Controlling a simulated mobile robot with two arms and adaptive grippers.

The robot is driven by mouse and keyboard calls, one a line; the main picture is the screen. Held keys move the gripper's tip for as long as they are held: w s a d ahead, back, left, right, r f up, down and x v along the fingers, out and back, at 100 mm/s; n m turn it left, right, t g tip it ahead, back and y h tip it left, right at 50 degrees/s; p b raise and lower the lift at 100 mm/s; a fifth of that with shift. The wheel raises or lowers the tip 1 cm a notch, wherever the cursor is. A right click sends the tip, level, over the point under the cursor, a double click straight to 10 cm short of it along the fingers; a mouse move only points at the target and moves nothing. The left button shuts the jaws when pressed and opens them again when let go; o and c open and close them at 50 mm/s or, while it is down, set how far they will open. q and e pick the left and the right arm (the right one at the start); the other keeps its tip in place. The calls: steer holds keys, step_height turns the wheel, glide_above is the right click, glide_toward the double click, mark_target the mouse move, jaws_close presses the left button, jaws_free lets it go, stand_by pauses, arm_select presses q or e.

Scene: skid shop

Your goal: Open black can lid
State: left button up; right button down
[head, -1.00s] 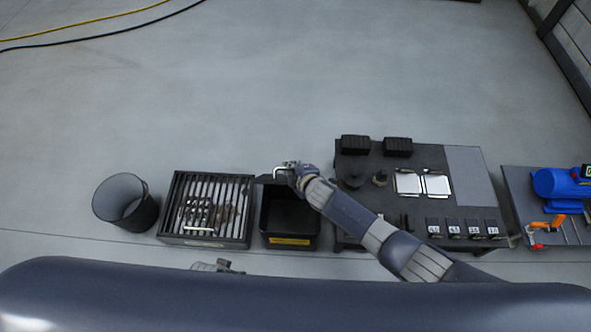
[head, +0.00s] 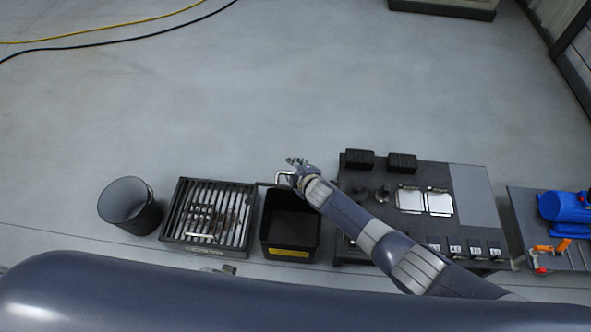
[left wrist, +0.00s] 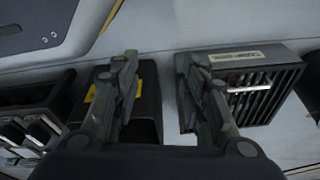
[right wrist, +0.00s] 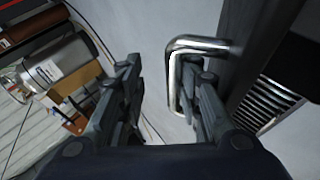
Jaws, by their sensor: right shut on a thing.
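The black can (head: 271,237) is a box with a yellow label on its near side; its top is open and its dark inside shows. Its lid (head: 265,184) stands up at the back edge, seen nearly edge-on. In the right wrist view the lid is a dark panel (right wrist: 257,50) with a shiny metal handle (right wrist: 200,43). My right gripper (head: 296,162) is above the can's back edge, shut on the handle (head: 283,178). My left gripper (left wrist: 160,85) is open and empty, with the can's yellow label (left wrist: 90,93) beyond its left finger. It is mostly hidden in the head view.
A slatted grate table (head: 210,245) stands left of the can, with a dark round bin (head: 130,207) beyond it. A dark workbench (head: 430,176) with blocks and plates is close on the right. A blue machine (head: 563,207) is farther right.

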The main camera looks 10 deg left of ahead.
arm_select(q)
steer(key=shift+f, duration=0.25)
stand_by(0.6)
